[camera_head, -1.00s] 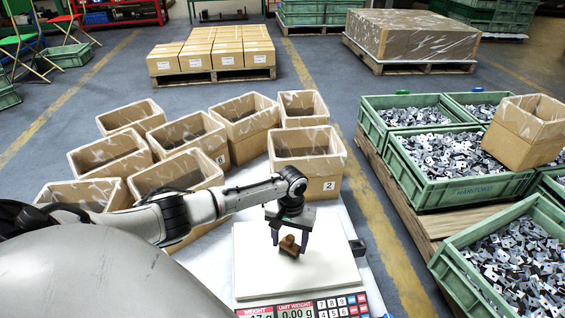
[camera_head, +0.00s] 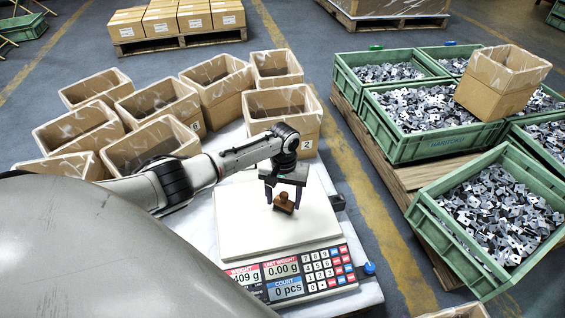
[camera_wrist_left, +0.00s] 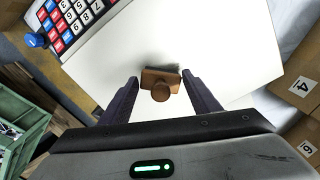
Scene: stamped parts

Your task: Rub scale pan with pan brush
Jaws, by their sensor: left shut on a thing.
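The scale pan (camera_head: 245,235) is a white square plate on the counting scale. It fills the middle of the left wrist view (camera_wrist_left: 215,50). The pan brush (camera_head: 284,203) is a small brown block with a round knob. It is at the pan's right-hand part in the head view, and it seems to touch the surface. My left gripper (camera_head: 285,200) points down over the pan, shut on the brush. In the left wrist view the brush (camera_wrist_left: 160,88) sits between the two dark fingers. My right gripper is not in view.
The scale's keypad and displays (camera_head: 290,275) face the front, with a blue knob (camera_head: 369,268) at the corner. Open cardboard boxes (camera_head: 285,115) stand close behind and left. Green crates of metal parts (camera_head: 430,150) stand right, across a floor strip.

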